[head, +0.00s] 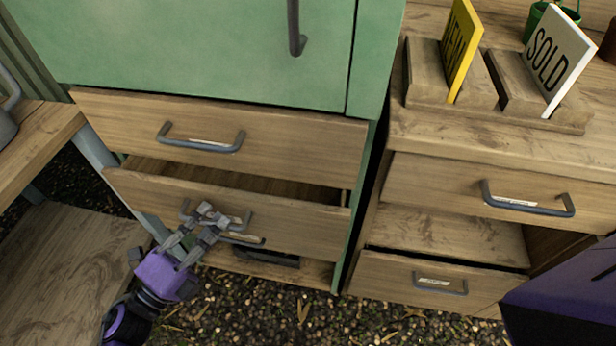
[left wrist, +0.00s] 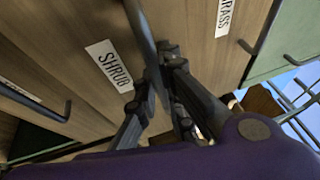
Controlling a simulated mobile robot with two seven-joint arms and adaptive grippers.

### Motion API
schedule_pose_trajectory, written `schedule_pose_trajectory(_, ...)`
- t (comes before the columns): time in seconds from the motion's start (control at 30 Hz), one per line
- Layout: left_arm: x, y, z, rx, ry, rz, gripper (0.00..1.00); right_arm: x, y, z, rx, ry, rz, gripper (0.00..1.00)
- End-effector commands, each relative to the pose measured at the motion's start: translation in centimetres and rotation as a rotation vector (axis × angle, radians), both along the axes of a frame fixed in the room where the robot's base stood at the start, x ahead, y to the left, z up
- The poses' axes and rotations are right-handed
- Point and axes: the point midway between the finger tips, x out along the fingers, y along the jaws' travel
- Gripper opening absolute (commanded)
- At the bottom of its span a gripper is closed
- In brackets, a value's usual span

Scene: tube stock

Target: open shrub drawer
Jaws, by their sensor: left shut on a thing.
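My left gripper (head: 208,218) is shut on the drawer's grey handle (head: 248,218). The handle bar (left wrist: 142,30) runs between the fingers in the left wrist view. The gripper hides part of the handle and the label in the head view. My right gripper is not in view.
A shut drawer (head: 290,143) is above, under the green cabinet door (head: 200,45). A wooden unit to the right has a partly open lower drawer (head: 385,280) and a sign holder (head: 500,110) on top. A wooden bench (head: 30,145) is at left. Gravel floor (head: 310,320) lies in front.

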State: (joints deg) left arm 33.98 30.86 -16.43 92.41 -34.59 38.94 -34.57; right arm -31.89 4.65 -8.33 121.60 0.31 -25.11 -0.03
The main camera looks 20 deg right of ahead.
Motion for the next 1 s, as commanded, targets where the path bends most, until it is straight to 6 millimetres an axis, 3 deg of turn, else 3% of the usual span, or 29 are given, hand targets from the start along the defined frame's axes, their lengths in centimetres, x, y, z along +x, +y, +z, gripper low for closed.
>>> schedule_pose_trajectory(0.2,-6.0,4.4,-0.1,0.010,0.004,0.002,0.00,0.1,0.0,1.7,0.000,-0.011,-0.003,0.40)
schedule_pose_trajectory(0.6,-16.1,11.6,-0.2,0.011,0.002,0.001,0.00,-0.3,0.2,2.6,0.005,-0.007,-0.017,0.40)
schedule_pose_trajectory(0.8,-19.1,13.8,-0.2,0.010,0.001,0.001,0.00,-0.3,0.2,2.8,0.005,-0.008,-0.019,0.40)
schedule_pose_trajectory(1.0,-20.5,14.9,-0.2,0.008,-0.001,0.001,0.00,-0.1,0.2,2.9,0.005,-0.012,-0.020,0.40)
